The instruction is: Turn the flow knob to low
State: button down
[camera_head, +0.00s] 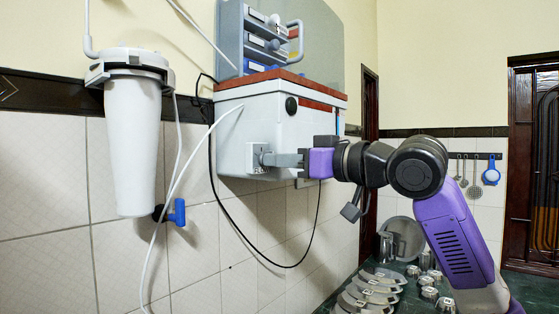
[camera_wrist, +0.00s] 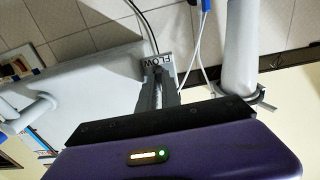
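The water purifier (camera_head: 262,112) is a white and grey wall box with a reddish top edge. Its flow knob (camera_head: 257,158) sits at a small square plate on the lower front. The plate carries the word FLOW, which shows in the wrist view (camera_wrist: 153,59). In the wrist view the fingers (camera_wrist: 160,84) are close together in front of the label and appear shut on the knob. They hide most of the knob, so its setting cannot be read.
A white filter canister (camera_head: 132,145) hangs at left, with a blue valve (camera_head: 178,212) below it. A white tube and a black cable (camera_head: 238,230) loop beside and under the purifier. Metal lids and pots (camera_head: 375,285) stand on the counter below.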

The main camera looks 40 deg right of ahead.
jog(key=shift+n, duration=0.4)
jog(key=n+b, duration=0.5)
jog(key=n, duration=0.6)
dwell(0.5)
jog(key=c, duration=1.8)
grip_release()
jog(key=shift+s+d+b, duration=0.25)
jog(key=shift+s+b, duration=0.1)
jog(key=shift+s, duration=0.95)
jog(key=shift+s+d+b, duration=0.2)
jog(key=shift+s+b, duration=0.1)
jog(key=shift+s, duration=0.95)
jog(key=shift+s+d+b, duration=0.25)
jog(key=shift+s+b, duration=0.1)
jog(key=shift+s, duration=0.95)
